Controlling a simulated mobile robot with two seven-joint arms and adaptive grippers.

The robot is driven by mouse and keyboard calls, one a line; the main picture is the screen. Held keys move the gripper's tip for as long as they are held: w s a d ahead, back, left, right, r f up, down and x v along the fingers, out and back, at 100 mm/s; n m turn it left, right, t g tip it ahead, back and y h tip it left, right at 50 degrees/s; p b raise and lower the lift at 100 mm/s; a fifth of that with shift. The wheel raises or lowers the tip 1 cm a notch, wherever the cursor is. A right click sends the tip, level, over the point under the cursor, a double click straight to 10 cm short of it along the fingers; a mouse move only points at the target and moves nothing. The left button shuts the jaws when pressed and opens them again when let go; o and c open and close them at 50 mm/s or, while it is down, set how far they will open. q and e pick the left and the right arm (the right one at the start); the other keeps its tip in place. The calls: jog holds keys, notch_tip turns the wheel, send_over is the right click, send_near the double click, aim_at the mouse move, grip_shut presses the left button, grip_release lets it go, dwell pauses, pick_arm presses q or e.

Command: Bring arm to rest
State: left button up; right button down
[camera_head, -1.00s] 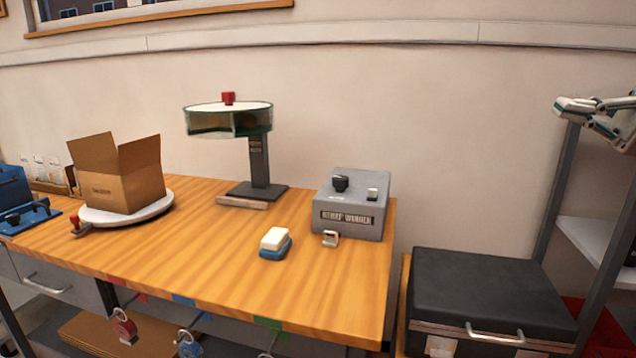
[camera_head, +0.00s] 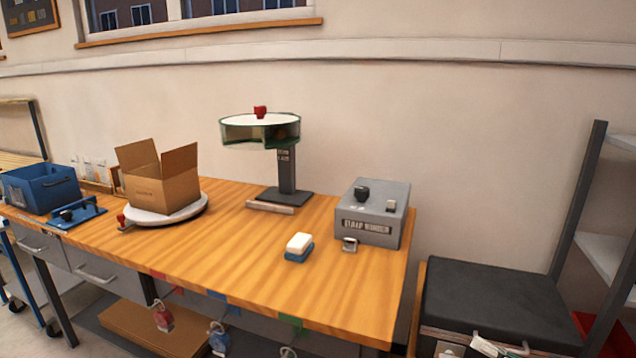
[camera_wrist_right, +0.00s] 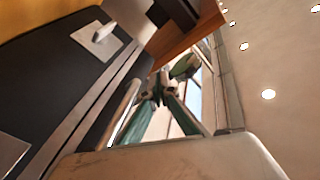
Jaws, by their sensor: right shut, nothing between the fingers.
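My right gripper (camera_head: 490,347) shows only partly at the bottom edge of the head view, in front of the black case (camera_head: 497,300). Most of it is cut off by the frame. In the right wrist view its green and pale fingers (camera_wrist_right: 165,98) are together, with nothing held between them. The dark case also fills the left of that view. I cannot tell whether the gripper touches the case. My left gripper is not in view.
The wooden workbench (camera_head: 240,262) holds an open cardboard box (camera_head: 164,190), a round-topped stand (camera_head: 288,170), a grey device (camera_head: 372,212), a white-and-blue block (camera_head: 299,247) and a blue crate (camera_head: 40,188). A dark-framed shelf (camera_head: 578,200) stands at the right.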

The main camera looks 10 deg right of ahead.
pick_arm(q)
jog(key=p, duration=0.2)
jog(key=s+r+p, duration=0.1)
jog(key=p, duration=0.1)
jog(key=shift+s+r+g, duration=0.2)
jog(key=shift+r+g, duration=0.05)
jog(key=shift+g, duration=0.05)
pick_arm(e)
jog(key=s+a+f+n+g+h, duration=0.1)
jog(key=s+a+f+h, duration=0.1)
jog(key=s+a+f, duration=0.4)
jog(key=s+a+f+n+g+h, duration=0.1)
jog(key=s+a+f+g+h, duration=0.1)
jog(key=s+a+f, duration=0.4)
jog(key=s+a+f+n+g+h, duration=0.1)
jog(key=s+a+f+h, duration=0.3)
jog(key=a, duration=0.9)
notch_tip(320, 180, down, 3)
jog(key=shift+s+a+r+n, duration=0.15)
jog(key=shift+s+a+n, duration=0.2)
jog(key=shift+s, duration=0.85)
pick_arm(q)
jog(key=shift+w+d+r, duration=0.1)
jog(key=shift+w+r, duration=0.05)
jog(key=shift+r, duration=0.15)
